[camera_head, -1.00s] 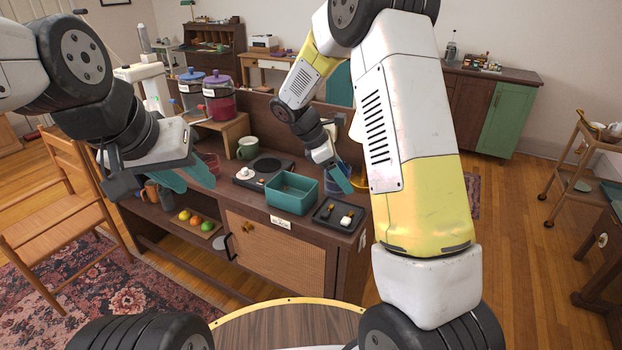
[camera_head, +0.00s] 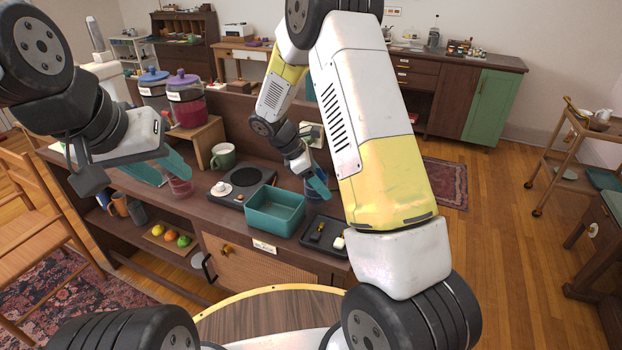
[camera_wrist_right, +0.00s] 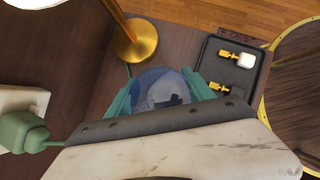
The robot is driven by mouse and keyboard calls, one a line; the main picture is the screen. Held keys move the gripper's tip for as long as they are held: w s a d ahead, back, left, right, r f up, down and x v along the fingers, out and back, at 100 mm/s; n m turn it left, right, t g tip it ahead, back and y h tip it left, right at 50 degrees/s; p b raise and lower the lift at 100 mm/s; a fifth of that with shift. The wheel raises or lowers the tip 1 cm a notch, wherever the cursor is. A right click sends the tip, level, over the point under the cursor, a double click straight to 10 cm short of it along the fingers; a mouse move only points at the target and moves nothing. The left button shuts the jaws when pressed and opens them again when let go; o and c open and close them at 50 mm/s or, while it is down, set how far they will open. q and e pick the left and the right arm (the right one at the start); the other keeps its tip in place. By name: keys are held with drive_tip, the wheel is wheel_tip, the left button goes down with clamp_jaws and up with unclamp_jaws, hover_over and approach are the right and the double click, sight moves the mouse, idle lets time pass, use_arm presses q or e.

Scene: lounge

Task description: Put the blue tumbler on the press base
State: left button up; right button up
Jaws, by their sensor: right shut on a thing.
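The blue tumbler (camera_wrist_right: 160,90) is between the teal fingers of my right gripper (camera_wrist_right: 165,95), which is shut on it. In the head view the tumbler (camera_head: 317,190) is partly hidden by that gripper (camera_head: 318,184), at the right end of the sideboard. Whether it touches the sideboard top, I cannot tell. I cannot identify the press base with certainty; a dark flat unit with a round disc (camera_head: 245,177) stands on the sideboard.
A teal bin (camera_head: 275,222) and a black tray (camera_head: 318,246) with small brass-handled items lie near the sideboard's front edge. A green mug (camera_head: 223,156) stands behind the flat unit. In the wrist view a round brass base (camera_wrist_right: 138,42) stands close to the tumbler.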

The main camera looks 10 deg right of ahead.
drive_tip(key=shift+f, duration=1.65)
drive_tip(key=shift+f, duration=0.15)
drive_tip(key=o, duration=1.7)
drive_tip(key=shift+c, duration=0.2)
